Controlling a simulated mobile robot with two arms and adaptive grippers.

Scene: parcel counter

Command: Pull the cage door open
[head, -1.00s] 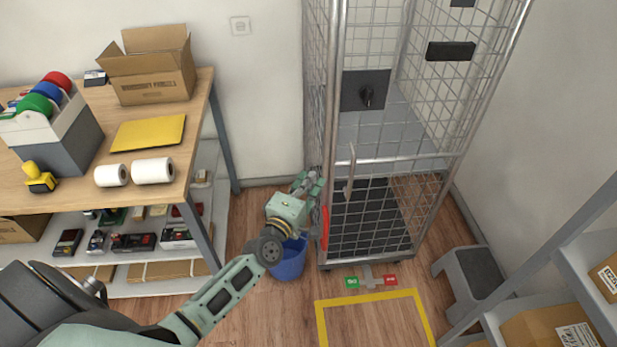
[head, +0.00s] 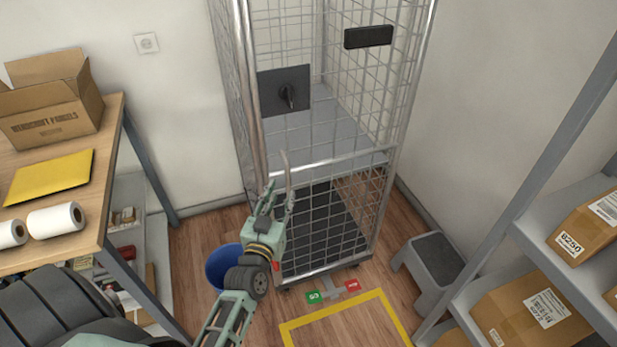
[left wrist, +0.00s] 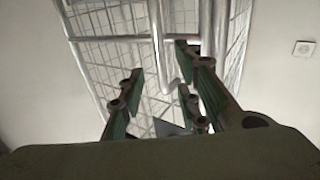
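The wire-mesh cage door (head: 326,222) is at the front of a tall metal roll cage and looks closed. A curved grey upright handle (head: 288,180) stands on its left side. My left gripper (head: 277,200) is just at the lower part of this handle. In the left wrist view, its fingers (left wrist: 158,95) are apart, with the grey handle bar (left wrist: 158,50) reaching down between them. Whether they touch the bar is unclear. My right gripper is in neither view.
A blue bucket (head: 222,266) stands left of the cage. Green (head: 314,297) and red (head: 352,286) pedals sit at its base, before a yellow floor outline (head: 385,305). A grey step stool (head: 432,258) and parcel shelf (head: 520,215) are right; a workbench (head: 112,150) is left.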

